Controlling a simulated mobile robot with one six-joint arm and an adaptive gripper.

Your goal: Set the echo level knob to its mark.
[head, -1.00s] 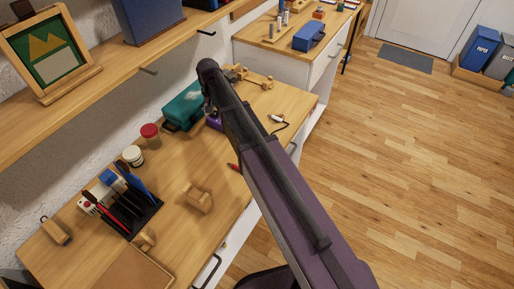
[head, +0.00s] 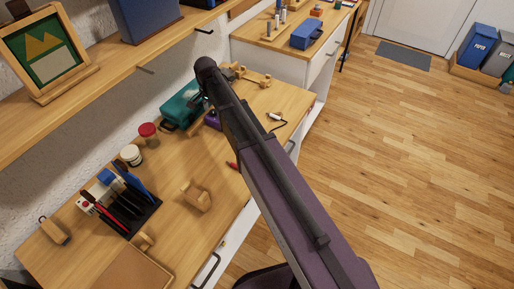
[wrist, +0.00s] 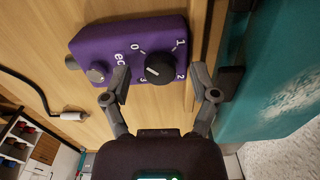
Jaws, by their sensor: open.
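The purple echo box (wrist: 125,50) lies on the wooden desk in the wrist view, its label partly hidden by a finger. Its black knob (wrist: 160,68) has 0, 1, 2 and 3 printed around it. A pale line shows on the knob, but its exact direction and a separate target mark are too small to tell. My gripper (wrist: 163,88) is open, with one finger on each side of the knob and gaps between. In the head view the purple box (head: 212,120) is partly hidden by my arm.
A teal case (wrist: 275,80) stands close to my right finger in the wrist view. A grey button (wrist: 97,74) sits on the box. A cable with a white plug (wrist: 72,116) lies at left.

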